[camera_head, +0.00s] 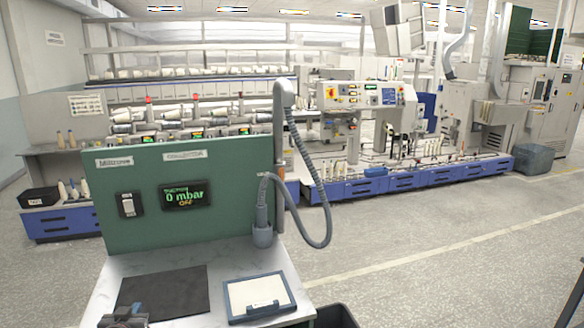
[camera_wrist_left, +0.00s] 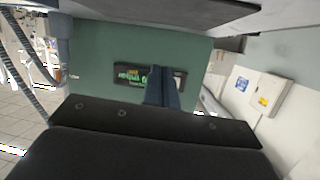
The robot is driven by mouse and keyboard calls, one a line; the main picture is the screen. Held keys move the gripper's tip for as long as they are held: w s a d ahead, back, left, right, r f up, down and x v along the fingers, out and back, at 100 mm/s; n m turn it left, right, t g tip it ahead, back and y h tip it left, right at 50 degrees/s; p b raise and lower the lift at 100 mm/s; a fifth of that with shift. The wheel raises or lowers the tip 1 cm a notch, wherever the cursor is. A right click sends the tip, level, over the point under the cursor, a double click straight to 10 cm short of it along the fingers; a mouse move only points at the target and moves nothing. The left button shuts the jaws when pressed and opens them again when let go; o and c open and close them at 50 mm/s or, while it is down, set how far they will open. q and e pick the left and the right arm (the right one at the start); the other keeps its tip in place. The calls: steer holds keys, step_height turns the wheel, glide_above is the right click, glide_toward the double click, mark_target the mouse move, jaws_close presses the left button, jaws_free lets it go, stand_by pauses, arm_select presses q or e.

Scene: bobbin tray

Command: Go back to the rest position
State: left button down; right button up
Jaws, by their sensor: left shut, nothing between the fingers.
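My left gripper (camera_head: 128,314) shows at the bottom left of the head view, at the front edge of the white table (camera_head: 110,283), near the dark mat (camera_head: 165,294). Only its end is in the picture. In the left wrist view its two dark blue fingers (camera_wrist_left: 162,88) are together and empty, in front of the green panel (camera_wrist_left: 95,45) and partly over the panel's display (camera_wrist_left: 131,75). My right gripper is in neither view.
The green panel stands at the table's back; its display (camera_head: 185,195) reads 0 mbar, OFF. A grey hose (camera_head: 316,180) hangs at its right side. A blue-rimmed tray (camera_head: 232,312) lies right of the mat. A dark bin (camera_head: 335,317) stands beside the table. Textile machines (camera_head: 370,120) fill the background.

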arm_select(q)
steer(key=s+d+f+m+g+h, duration=0.1)
steer(key=s+d+f+g, duration=0.2)
steer(key=s+d+f, duration=0.4)
steer(key=s+d+f+m+g+h, duration=0.1)
steer(key=s+d+f+g, duration=0.2)
steer(key=s+d+f, duration=0.5)
steer(key=s+d+f+m+g+h, duration=0.1)
steer(key=s+d+g, duration=0.15)
steer(key=s, duration=0.75)
steer(key=s+d+g, duration=0.2)
steer(key=s+d, duration=0.2)
steer(key=s, duration=0.5)
steer(key=s+d+f+g, duration=0.1)
steer(key=s+f, duration=0.1)
steer(key=f, duration=1.8)
steer(key=s+d+f+g, duration=0.1)
steer(key=s+d+f, duration=0.1)
steer(key=f, duration=1.9)
steer(key=shift+s, duration=0.75)
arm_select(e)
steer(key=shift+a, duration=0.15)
arm_select(q)
steer(key=shift+f+g, duration=0.1)
steer(key=shift+g, duration=0.15)
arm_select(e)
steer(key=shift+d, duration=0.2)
